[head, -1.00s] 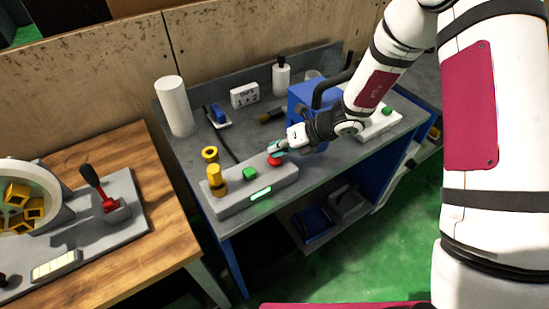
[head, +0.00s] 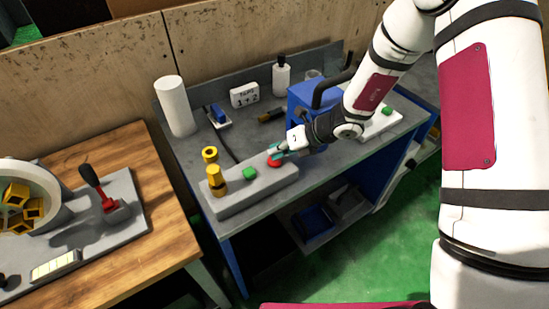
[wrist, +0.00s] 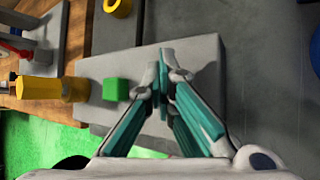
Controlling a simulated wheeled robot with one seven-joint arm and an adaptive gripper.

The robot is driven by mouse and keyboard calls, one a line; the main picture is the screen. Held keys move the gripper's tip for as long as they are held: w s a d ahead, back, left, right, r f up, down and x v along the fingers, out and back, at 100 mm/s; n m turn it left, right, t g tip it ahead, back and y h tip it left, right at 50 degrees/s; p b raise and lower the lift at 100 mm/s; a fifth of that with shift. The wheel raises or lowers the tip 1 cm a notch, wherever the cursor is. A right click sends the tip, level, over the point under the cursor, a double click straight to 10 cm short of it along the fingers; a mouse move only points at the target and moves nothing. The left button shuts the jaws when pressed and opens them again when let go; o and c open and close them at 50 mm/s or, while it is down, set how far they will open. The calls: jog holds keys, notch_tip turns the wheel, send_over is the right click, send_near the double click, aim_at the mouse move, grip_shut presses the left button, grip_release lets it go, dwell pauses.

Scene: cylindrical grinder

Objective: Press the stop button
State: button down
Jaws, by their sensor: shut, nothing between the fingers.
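The red stop button (head: 274,162) is on the right part of a grey control box (head: 235,197) on the bench, in the head view. A green button (head: 249,173) is to its left, and a yellow post (head: 216,181) stands at the left end. My gripper (head: 275,153) is shut and empty, its fingertips at the red button; I cannot tell whether they touch it. In the wrist view the shut fingertips (wrist: 163,76) are over the grey box, right of the green button (wrist: 116,90). The red button is hidden there. The box's front shows no lit strip.
A blue machine (head: 305,103) stands close behind my gripper. A wooden table (head: 150,170) is at the left.

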jog(key=shift+r, duration=0.15)
jog(key=shift+r+p, duration=0.3)
jog(key=shift+r, duration=0.55)
jog(key=shift+r+p, duration=0.65)
jog(key=shift+r, duration=1.85)
